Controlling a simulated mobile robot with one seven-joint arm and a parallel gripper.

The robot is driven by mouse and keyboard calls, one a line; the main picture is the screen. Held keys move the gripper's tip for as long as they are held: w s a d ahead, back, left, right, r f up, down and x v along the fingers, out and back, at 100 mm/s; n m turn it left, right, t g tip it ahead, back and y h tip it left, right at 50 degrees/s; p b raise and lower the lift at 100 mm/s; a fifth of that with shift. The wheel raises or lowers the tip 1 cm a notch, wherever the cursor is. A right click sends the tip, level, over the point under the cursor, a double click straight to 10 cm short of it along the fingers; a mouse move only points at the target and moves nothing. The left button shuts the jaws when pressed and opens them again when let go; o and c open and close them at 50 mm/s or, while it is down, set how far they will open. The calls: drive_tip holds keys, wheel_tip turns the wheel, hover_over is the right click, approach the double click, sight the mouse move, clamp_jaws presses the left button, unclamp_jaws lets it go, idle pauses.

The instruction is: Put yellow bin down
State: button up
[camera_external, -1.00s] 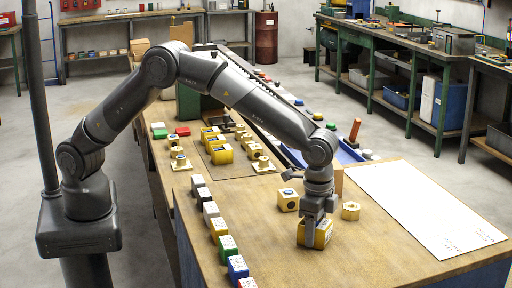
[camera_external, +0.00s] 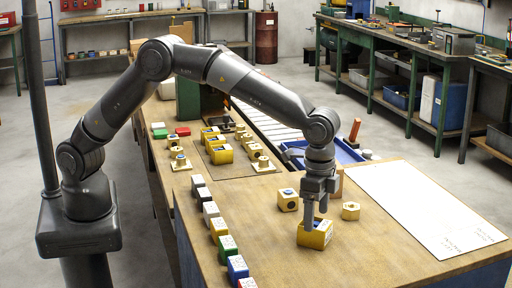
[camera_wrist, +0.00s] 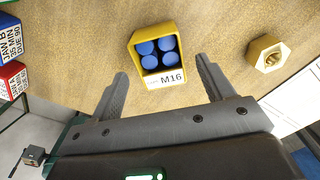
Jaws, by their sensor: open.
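The yellow bin (camera_external: 318,240) sits on the front wooden table, right under my gripper (camera_external: 310,224). In the wrist view the yellow bin (camera_wrist: 138,42) holds several blue round pieces and has a white "M16" label on its near side. My gripper (camera_wrist: 162,68) is open. Its two fingers spread to the left and right of the bin's near end, with visible gaps between them and the bin. In the external view the fingers hide part of the bin.
A row of coloured blocks (camera_external: 228,246) lines the left edge.

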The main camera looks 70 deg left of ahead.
wheel_tip(320, 180, up, 7)
drive_tip(key=s+a+r+n+t, duration=0.1)
drive_tip(key=s+a+r, duration=0.3)
drive_tip(key=a, duration=0.5)
drive_tip(key=s+a+r+n+t, duration=0.1)
drive_tip(key=s+a+r+n, duration=0.1)
drive_tip(key=a+r, duration=0.5)
drive_tip(key=s+a+r+n+t, duration=0.1)
drive_tip(key=s+a+r, duration=0.25)
drive_tip(key=a, duration=0.65)
drive_tip(key=s+a+f+n+t, duration=0.1)
drive_tip(key=s+a+f+n, duration=0.1)
drive_tip(key=s+a, duration=0.6)
drive_tip(key=s+a+f+n+t, duration=0.1)
drive_tip(key=s+a+f+n, duration=0.2)
drive_tip(key=s+a, duration=0.5)
drive_tip(key=s+f, duration=0.1)
drive_tip(key=s, duration=0.3)
drive_tip(key=shift+s+f+t, duration=0.15)
drive_tip(key=shift+s+t, duration=0.15)
drive_tip(key=shift+s, duration=0.05)
drive_tip(key=shift+o, duration=0.5)
